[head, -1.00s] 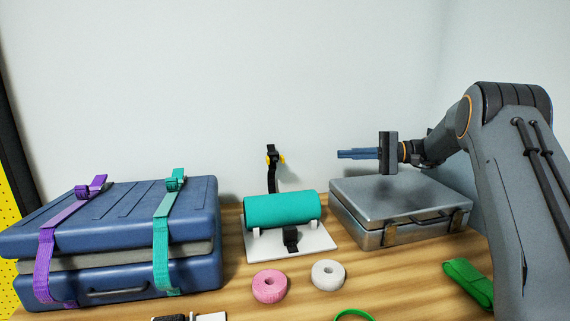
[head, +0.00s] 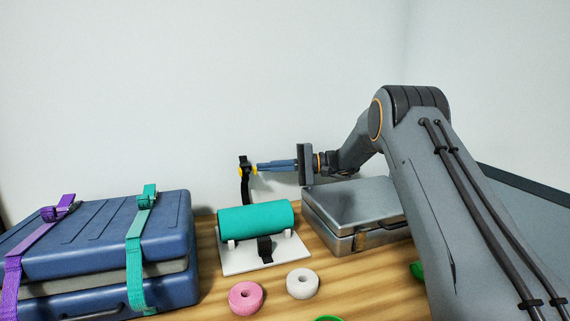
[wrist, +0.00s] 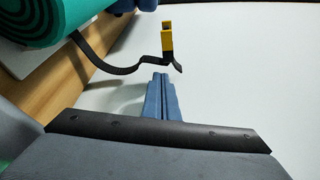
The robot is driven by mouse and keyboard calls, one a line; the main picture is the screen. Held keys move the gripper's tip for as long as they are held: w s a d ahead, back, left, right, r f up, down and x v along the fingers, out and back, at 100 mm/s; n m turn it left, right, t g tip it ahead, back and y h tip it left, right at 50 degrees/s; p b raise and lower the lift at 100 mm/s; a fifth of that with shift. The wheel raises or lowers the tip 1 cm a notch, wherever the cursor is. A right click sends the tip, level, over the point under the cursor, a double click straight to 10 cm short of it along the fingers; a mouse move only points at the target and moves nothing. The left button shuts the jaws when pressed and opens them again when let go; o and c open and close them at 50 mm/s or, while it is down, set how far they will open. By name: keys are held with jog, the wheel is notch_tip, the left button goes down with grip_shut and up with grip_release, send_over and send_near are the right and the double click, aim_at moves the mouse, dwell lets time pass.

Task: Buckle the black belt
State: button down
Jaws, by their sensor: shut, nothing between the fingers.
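The black belt (head: 245,188) stands up behind a teal roll (head: 255,217), its free end raised and carrying a yellow piece (wrist: 167,40). A black buckle part (head: 265,247) lies at the front of the roll on a white board (head: 240,265). My gripper (head: 259,168) points left, its blue fingers closed together, with the tips close to the yellow piece in the head view. In the wrist view the gripper (wrist: 160,76) is shut and empty, with its tips just short of the belt's raised end. I cannot tell whether they touch.
A grey metal case (head: 350,205) stands right of the roll, below my arm. A blue suitcase (head: 100,240) with purple and teal straps stands at the left. A pink ring (head: 246,297) and a white ring (head: 302,284) lie in front on the wooden table.

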aim_at(247, 187)
jog(key=shift+w+a+f+p, duration=0.15)
jog(key=shift+a+p, duration=0.15)
jog(key=shift+a, duration=1.6)
